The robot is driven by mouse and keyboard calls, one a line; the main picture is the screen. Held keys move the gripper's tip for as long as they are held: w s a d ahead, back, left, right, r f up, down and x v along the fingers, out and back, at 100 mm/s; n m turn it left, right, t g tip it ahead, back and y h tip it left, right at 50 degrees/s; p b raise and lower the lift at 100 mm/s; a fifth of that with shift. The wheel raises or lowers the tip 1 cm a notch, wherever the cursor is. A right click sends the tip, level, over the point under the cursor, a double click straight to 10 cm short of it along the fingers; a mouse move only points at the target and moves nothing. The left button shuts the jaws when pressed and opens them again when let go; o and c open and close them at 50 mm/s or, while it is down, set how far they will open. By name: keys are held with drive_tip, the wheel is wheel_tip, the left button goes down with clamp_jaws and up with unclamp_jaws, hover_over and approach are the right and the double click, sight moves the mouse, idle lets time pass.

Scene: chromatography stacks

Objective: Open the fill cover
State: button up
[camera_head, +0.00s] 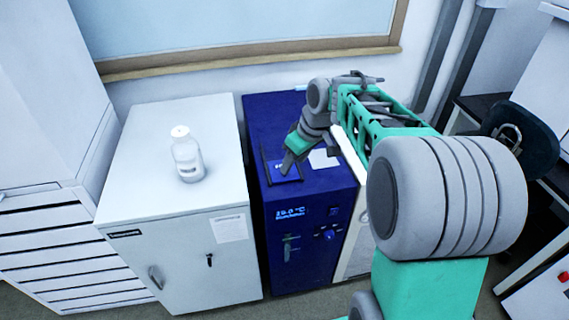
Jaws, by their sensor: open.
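The blue unit (318,245) stands between the white cabinet and a pale unit. A small bright blue panel with light lettering, which looks like the fill cover (283,178), lies on its top within a dark frame. It looks flat, and my gripper partly hides it. My gripper (289,163) points down over this panel, with its fingers at or just above it. I cannot tell whether they touch. The jaws are open and nothing shows between them.
A window sill (250,60) runs behind. A white label (323,159) lies on the blue unit's top. A dark chair (525,135) is at right.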

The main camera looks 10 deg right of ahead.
drive_tip(key=w+f, duration=0.2)
drive_tip(key=f, duration=0.1)
drive_tip(key=w+f+n, duration=0.1)
drive_tip(key=w+f, duration=0.2)
drive_tip(key=w+f+n+p, duration=0.1)
drive_tip(key=w+f, duration=0.2)
drive_tip(key=shift+a+f+y, duration=0.15)
drive_tip(key=shift+f+y, duration=0.25)
drive_tip(key=shift+c, duration=0.2)
clamp_jaws()
idle(0.8)
